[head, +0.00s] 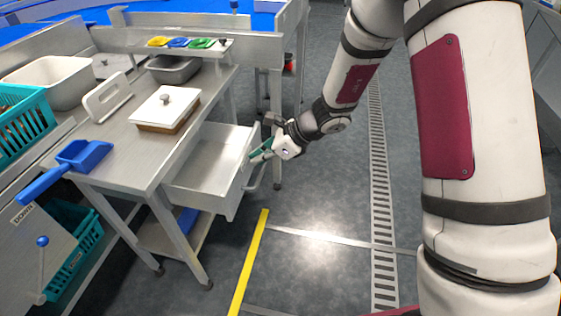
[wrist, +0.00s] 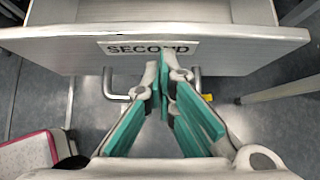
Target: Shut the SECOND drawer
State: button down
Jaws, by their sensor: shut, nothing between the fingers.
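The SECOND drawer (head: 207,170) is a grey metal drawer standing open under the steel table, and it looks empty inside. In the wrist view its front (wrist: 245,48) carries a label reading SECOND (wrist: 148,48), partly covered by my fingertips. The drawer's bar handle (wrist: 118,97) shows below the front, on both sides of my fingers. My gripper (head: 258,157) is at the outer side of the drawer front. In the wrist view my gripper (wrist: 168,62) is shut and empty, its tips at the front's lower middle. I cannot tell whether they touch it.
On the steel table (head: 112,148) are a white-lidded box (head: 167,108), a blue scoop (head: 82,156) and a grey pan (head: 173,68). Teal crates (head: 20,118) stand at the left. The floor (head: 320,195) right of the drawer is clear, with a yellow line (head: 250,262).

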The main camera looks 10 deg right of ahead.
send_over(209, 168)
jog(key=shift+p, duration=0.4)
jog(key=shift+r, duration=0.1)
